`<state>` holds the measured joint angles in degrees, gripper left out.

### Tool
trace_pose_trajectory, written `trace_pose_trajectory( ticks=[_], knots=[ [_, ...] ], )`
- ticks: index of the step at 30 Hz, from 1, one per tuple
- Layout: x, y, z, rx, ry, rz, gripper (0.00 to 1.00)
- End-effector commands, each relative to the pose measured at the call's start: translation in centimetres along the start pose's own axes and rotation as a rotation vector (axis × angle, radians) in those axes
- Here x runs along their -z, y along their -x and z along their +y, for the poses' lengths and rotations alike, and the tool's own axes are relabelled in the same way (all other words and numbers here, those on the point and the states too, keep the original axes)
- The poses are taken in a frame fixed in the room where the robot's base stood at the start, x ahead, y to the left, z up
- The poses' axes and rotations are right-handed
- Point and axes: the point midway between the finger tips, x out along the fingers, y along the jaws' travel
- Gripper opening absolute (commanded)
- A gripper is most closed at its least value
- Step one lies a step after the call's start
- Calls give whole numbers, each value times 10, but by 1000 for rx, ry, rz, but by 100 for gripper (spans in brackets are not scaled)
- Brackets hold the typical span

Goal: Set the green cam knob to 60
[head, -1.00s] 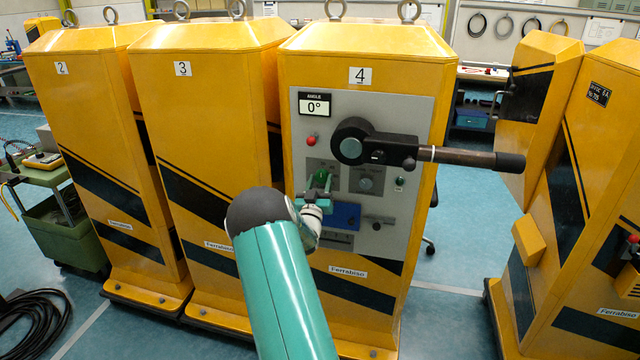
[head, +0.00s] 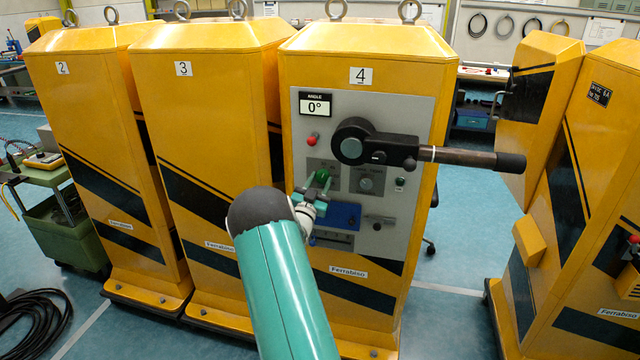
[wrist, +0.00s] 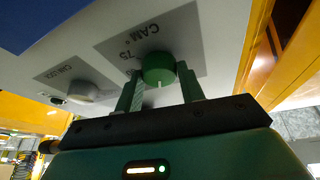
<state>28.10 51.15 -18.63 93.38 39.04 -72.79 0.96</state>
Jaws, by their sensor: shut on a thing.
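The green cam knob (head: 322,176) sits on the grey panel of cabinet 4. In the wrist view the knob (wrist: 158,66) is between my two green fingers, with a short white mark on its rim toward my palm. My gripper (head: 317,187) is shut on it; the fingers also show in the wrist view (wrist: 159,76). The cam plate (wrist: 150,35) carries the label "CAM" and a "75" beside the knob; other scale numbers are hidden or too small to read. The angle display (head: 317,104) reads 0°.
A grey cam lock knob (head: 366,184) is right of the green knob. Above it a black crank hub with a long handle (head: 470,157) sticks out to the right. A red button (head: 312,138) and a blue block (head: 345,215) are also on the panel.

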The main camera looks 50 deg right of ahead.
Motion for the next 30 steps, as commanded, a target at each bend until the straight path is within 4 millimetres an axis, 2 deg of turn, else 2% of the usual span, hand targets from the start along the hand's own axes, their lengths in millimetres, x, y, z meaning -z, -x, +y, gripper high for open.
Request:
trace_pose_trajectory(
  ticks=[30],
  knots=[
    [5, -2, -5, -352, -878, -60, 16]
  ],
)
